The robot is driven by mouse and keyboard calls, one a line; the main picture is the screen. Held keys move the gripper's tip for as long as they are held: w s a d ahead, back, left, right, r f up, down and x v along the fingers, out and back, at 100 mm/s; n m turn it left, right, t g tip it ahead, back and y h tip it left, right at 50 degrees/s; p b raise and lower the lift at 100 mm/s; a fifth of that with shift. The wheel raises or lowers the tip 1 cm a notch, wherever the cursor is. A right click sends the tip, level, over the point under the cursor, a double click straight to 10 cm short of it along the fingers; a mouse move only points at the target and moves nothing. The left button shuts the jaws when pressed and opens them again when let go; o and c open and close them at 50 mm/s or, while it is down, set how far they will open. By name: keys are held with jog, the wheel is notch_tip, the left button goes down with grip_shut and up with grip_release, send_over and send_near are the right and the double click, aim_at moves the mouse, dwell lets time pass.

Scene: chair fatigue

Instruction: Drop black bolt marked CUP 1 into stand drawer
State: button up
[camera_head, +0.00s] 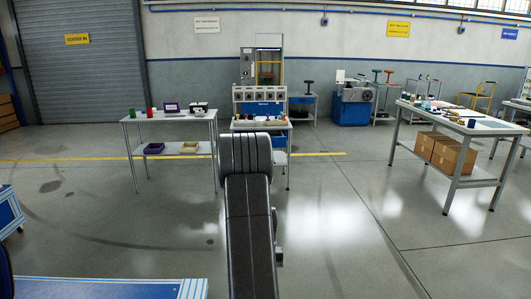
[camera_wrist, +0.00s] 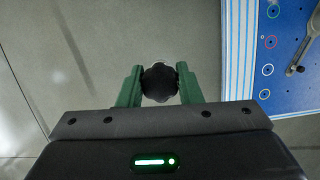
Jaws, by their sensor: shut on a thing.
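My gripper (camera_wrist: 159,69) shows in the wrist view with its two green fingers shut on a black, lobed, knob-like bolt head (camera_wrist: 160,83). No CUP 1 marking can be read on it. The fingers hold it above bare grey floor, left of a blue panel. My gripper and the bolt do not show in the head view. I cannot make out which part is the stand drawer, and no open drawer is clear in either view.
The blue panel (camera_wrist: 285,45) has coloured rings and a grey metal lever. In the head view, a blue platform edge (camera_head: 110,289) lies at lower left. Tables stand at left (camera_head: 170,117), centre and right (camera_head: 455,125). Open floor (camera_head: 340,220) lies between them.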

jog(key=shift+s+r+p, duration=0.15)
jog(key=shift+r+p, duration=0.85)
jog(key=shift+p, duration=0.15)
jog(key=shift+s+r+p, duration=0.15)
jog(key=shift+r+p, duration=0.8)
jog(key=shift+p, duration=0.15)
jog(key=shift+f, duration=0.1)
